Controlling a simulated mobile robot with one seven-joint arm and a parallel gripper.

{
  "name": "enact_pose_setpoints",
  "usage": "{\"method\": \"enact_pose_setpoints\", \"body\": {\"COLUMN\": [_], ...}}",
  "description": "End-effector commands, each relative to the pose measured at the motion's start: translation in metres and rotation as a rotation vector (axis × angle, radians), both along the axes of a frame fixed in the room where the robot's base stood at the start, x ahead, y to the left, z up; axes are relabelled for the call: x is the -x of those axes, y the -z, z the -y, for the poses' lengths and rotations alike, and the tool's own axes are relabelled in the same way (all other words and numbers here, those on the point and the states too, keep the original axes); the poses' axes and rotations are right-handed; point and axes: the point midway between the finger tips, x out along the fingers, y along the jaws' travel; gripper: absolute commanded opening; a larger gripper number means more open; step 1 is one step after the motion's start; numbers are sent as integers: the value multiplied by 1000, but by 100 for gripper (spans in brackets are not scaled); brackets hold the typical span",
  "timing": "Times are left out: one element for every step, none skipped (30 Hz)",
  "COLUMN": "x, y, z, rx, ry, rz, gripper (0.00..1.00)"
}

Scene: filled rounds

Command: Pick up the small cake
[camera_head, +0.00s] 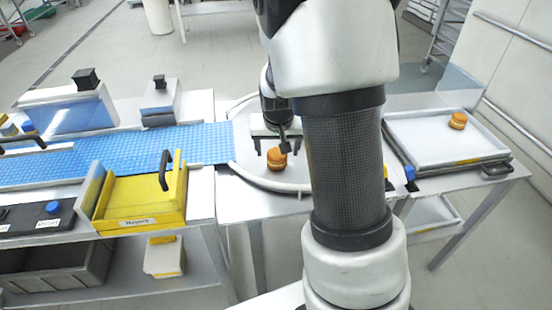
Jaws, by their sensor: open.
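A small round cake (276,158), orange-brown with a paler band round its middle, sits on the white round table (242,174) near the end of the blue belt. My gripper (276,154) is over this cake with its fingers apart, one to each side of it. I cannot tell whether a finger touches the cake. A second, similar cake (457,120) sits on the white tray (425,140) at the right, clear of my gripper.
The blue belt (150,150) runs in from the left. A yellow box (145,198) with a black handle stands in front of it. My arm hides the space between the round table and the tray. The tray's left part is bare.

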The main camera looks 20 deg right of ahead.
Motion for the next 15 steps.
{"method": "enact_pose_setpoints", "body": {"x": [-1,-3,-5,-6,-8,-10,-12,-13,-14,-15,-16,-16,-16,-17,-17], "y": [8,12,19,24,28,33,36,39,42,44,45,45,45,45,45], "z": [1,1,2,2,3,4,4,4,5,5,5,5,5,5,5], "rx": [0,0,0,0,0,0,0,-1,0,0,1,0,0,0,0], "ry": [1,1,1,1,2,2,2,1,0,0,0,0,0,-1,-1], "rz": [-4,-4,-5,-6,-5,-4,-4,-3,-3,-2,-1,-1,0,0,0], "gripper": [70,70,70,70,70,70,70,70,70,70,70,70,70,70,70]}}
